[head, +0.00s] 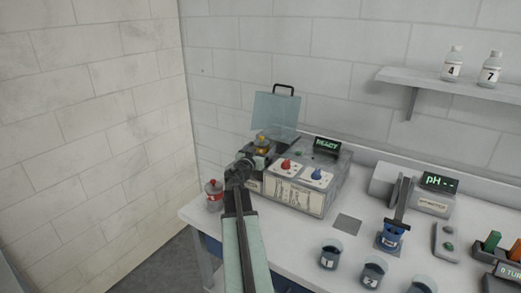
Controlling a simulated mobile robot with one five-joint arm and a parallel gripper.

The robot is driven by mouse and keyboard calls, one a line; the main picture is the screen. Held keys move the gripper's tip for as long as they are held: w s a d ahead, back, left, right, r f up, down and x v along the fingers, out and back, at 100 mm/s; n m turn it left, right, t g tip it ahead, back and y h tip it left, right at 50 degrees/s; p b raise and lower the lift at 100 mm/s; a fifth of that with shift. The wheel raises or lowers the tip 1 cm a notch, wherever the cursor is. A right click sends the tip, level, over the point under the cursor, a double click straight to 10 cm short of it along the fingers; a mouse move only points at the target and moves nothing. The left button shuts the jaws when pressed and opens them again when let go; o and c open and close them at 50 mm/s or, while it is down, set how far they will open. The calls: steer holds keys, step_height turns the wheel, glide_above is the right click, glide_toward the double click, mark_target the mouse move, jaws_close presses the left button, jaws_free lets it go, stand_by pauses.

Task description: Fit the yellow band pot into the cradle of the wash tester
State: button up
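The wash tester (300,195) is a grey box on the bench with a red knob, a blue knob and a lit display. Its clear lid (276,110) with a dark handle stands raised at the left end. A small yellow-topped thing, likely the yellow band pot (263,142), shows below the lid, just beyond my gripper (257,152). The arm and gripper cover the cradle area and most of the pot. I cannot tell whether the fingers are closed on it or whether it sits in the cradle.
A red-topped bottle (214,192) stands at the bench's left edge, close to my arm. Grey cups (330,255) stand along the front. A pH meter (432,194) and a blue pot (390,238) in a stand are to the right. A shelf (450,85) holds two bottles.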

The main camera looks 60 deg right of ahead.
mark_target(258, 151)
steer(key=a, duration=0.2)
steer(key=s+a, duration=0.1)
steer(key=a, duration=0.4)
steer(key=shift+s+a, duration=0.15)
steer(key=shift+a, duration=0.2)
stand_by(0.4)
